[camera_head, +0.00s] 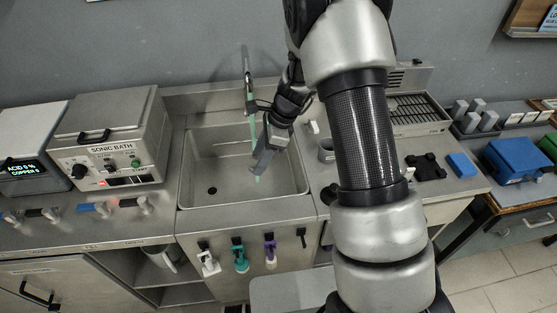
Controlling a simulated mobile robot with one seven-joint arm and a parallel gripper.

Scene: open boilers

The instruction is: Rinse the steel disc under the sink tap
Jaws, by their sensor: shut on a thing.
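The sink (205,178) is a steel basin in the middle of the counter, with a dark drain hole at its lower left. The tap (248,88) stands at its back edge. A thin greenish stream (253,127) runs down from the tap, and a bit of it shows below my gripper. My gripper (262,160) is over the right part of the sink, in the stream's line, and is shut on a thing. The steel disc is hard to tell apart from the grey fingers; it seems to be held nearly edge-on there.
A sonic bath (112,135) stands left of the sink, and an acid/copper unit (28,150) is further left. Several coloured spray handles (240,255) hang on the front panel. A grey cup (326,150) and a blue block (461,165) are on the right.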

